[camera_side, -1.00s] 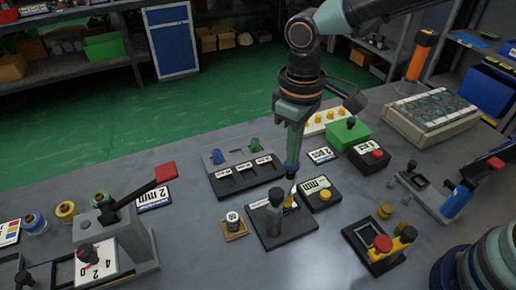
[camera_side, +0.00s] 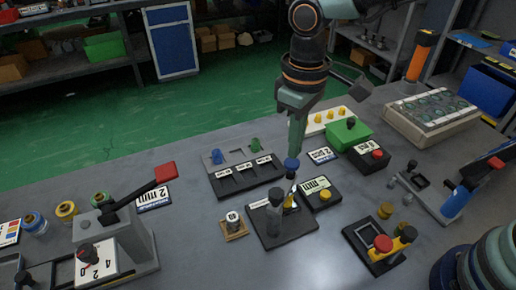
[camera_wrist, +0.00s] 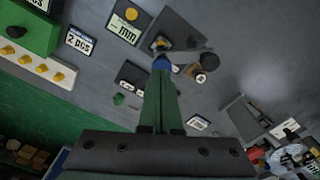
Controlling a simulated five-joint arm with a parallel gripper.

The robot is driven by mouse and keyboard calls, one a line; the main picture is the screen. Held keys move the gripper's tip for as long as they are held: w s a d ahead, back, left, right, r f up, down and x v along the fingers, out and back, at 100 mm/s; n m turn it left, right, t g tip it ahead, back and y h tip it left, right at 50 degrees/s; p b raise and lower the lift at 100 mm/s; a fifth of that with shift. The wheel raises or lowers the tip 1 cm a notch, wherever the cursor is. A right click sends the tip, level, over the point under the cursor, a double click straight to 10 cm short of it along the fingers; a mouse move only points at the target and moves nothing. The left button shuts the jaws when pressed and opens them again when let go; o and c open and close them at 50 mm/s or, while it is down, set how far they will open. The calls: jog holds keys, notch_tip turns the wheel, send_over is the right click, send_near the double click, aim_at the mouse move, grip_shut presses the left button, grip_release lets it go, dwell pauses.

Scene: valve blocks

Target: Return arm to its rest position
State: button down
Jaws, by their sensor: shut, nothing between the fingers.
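My gripper (camera_side: 296,148) is shut and empty, pointing down just above a blue-topped peg (camera_side: 291,164). The peg stands at a dark fixture plate (camera_side: 285,232) that has a grey upright post beside a white label. In the wrist view my closed green fingers (camera_wrist: 160,78) end right by the blue top (camera_wrist: 161,63), which they partly overlap. I cannot tell from that view how large the gap is. My arm reaches down from the top of the side view.
A black tray (camera_side: 245,185) with blue and green pegs lies left of the gripper. A green box (camera_side: 347,134) and a yellow-knobbed white strip (camera_side: 322,120) stand behind right. A red-handled lever press (camera_side: 130,225) is at left. Bare bench lies at front centre.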

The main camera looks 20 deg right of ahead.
jog(key=s+d+r+m+t, duration=0.1)
jog(key=d+r+m+t, duration=0.1)
jog(key=d, duration=0.5)
jog(key=s+d+r+m+t, duration=0.1)
jog(key=s+d+r+m, duration=0.1)
jog(key=d, duration=0.6)
jog(key=s+d+r+m+t, duration=0.2)
jog(key=d+r, duration=0.1)
jog(key=d, duration=0.4)
jog(key=shift+d+r+t, duration=0.3)
jog(key=shift+d+r, duration=0.05)
jog(key=shift+d, duration=0.05)
jog(key=w+a+f+n+g, duration=0.1)
jog(key=w+a+n+g, duration=0.15)
jog(key=a, duration=0.95)
jog(key=w+a+f+n+g, duration=0.1)
jog(key=w+a+n+g, duration=0.2)
jog(key=a, duration=0.8)
jog(key=shift+n, duration=0.25)
jog(key=shift+s+f, duration=0.15)
jog(key=shift+f, duration=1.35)
jog(key=shift+s+f, duration=0.15)
jog(key=shift+f, duration=1.3)
